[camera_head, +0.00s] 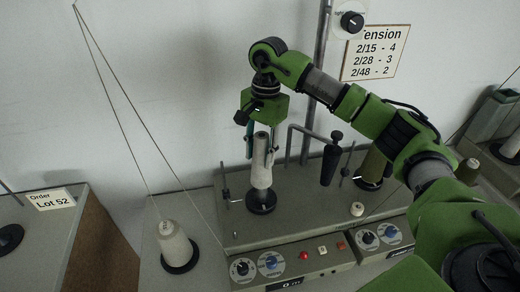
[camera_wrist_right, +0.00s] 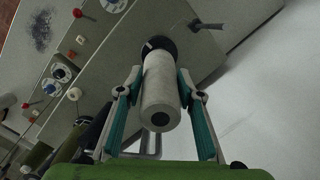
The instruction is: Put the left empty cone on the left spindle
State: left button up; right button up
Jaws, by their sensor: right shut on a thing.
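My right gripper (camera_head: 260,158) reaches down over the machine and is shut on a pale, slim empty cone (camera_head: 262,175). The cone stands about upright above a black round spindle base (camera_head: 262,203) at the left of the machine top. In the right wrist view the cone (camera_wrist_right: 160,92) sits between the two teal-padded fingers, with its dark open end toward the camera and the black base (camera_wrist_right: 158,45) beyond it. The cone hides the spindle pin, and I cannot tell whether the cone rests fully on the base. My left gripper is not in view.
A threaded white cone (camera_head: 174,243) stands on a black base at lower left. A black-handled crank (camera_head: 330,163) and an olive cone (camera_head: 373,165) stand right of the gripper. Dials and a red button (camera_head: 304,255) line the front. A tension chart (camera_head: 376,52) hangs behind.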

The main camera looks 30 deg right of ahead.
aim_at(264, 133)
jog(key=shift+f+b, duration=2.4)
jog(key=shift+f, duration=0.95)
jog(key=shift+f+b, duration=0.4)
jog(key=shift+f, duration=0.15)
jog(key=o, duration=1)
jog(key=shift+r, duration=0.1)
jog(key=shift+r, duration=0.2)
jog(key=r, duration=0.3)
jog(key=d+r, duration=0.1)
jog(key=r, duration=0.7)
jog(key=shift+w+d+r, duration=0.15)
jog(key=shift+w+r, duration=0.05)
jog(key=shift+w, duration=0.15)
